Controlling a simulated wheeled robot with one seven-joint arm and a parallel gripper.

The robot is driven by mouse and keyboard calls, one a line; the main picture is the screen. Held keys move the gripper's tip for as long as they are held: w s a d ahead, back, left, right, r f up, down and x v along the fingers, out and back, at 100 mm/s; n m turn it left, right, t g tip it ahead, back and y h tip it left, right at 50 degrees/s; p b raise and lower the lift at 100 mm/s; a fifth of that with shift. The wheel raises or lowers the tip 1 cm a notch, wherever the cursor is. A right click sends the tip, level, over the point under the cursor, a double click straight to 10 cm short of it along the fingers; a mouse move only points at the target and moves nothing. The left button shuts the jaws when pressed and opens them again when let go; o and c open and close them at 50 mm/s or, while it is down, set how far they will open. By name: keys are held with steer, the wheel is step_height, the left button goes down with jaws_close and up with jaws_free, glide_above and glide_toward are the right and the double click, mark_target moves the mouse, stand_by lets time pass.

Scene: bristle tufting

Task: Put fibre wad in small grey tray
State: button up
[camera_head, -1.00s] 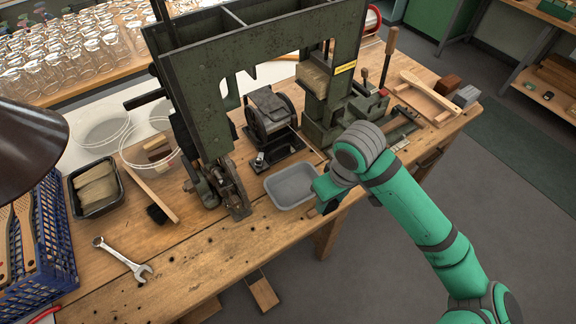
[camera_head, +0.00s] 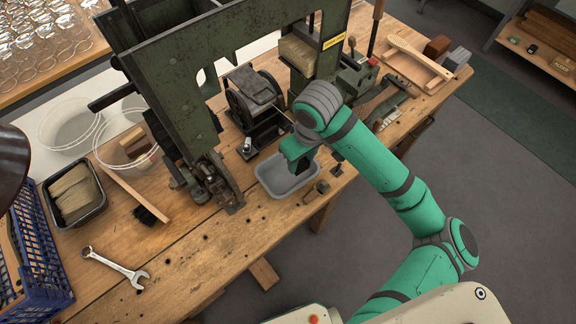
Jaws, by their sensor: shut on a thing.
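The small grey tray (camera_head: 264,181) sits on the workbench, in front of the small dark machine with a roller. My gripper (camera_head: 300,168) points down at the tray's right part, over or just inside it; I cannot tell its exact height. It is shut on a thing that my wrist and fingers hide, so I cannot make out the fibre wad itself. Pale fibre bundles (camera_head: 75,193) lie in a black tray (camera_head: 97,209) at the left of the bench.
A big green press frame (camera_head: 165,75) stands close behind and left of the tray. A small brown piece (camera_head: 317,190) lies right of the tray. A wrench (camera_head: 115,267), a brush (camera_head: 135,196) and a blue crate (camera_head: 40,250) are at the left. Bare bench lies in front.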

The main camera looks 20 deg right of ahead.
steer(key=w+f, duration=0.1)
steer(key=w+a+f, duration=0.1)
steer(key=f, duration=0.1)
steer(key=w+a+f, duration=0.1)
steer(key=shift+a+f, duration=0.25)
steer(key=shift+f, duration=0.1)
steer(key=shift+w+f, duration=0.15)
steer(key=shift+f, duration=1.5)
steer(key=o, duration=1)
steer(key=shift+f, duration=0.1)
steer(key=r, duration=0.4)
steer(key=s+r, duration=0.1)
steer(key=r, duration=0.7)
steer(key=shift+s+d+r, duration=0.1)
steer(key=shift+s+d, duration=0.05)
steer(key=shift+s, duration=0.05)
